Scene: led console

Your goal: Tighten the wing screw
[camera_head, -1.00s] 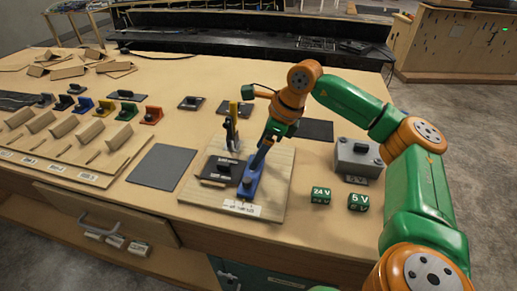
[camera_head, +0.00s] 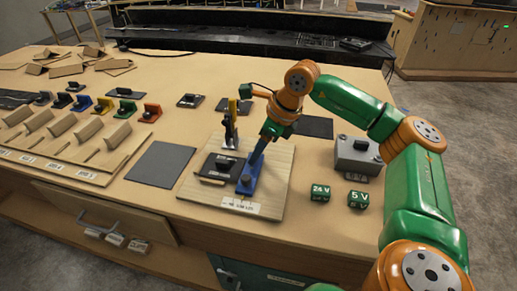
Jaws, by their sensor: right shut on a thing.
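A wooden board (camera_head: 277,184) lies on the bench. I cannot make out for certain which small part is the wing screw. My right gripper (camera_head: 266,140) comes down from above, tilted, shut on the upper end of the blue piece. Its fingertips are too small to see clearly. My left gripper is out of view.
A dark grey mat (camera_head: 162,164) lies left of the board. Several coloured holders and wooden racks fill the left side.

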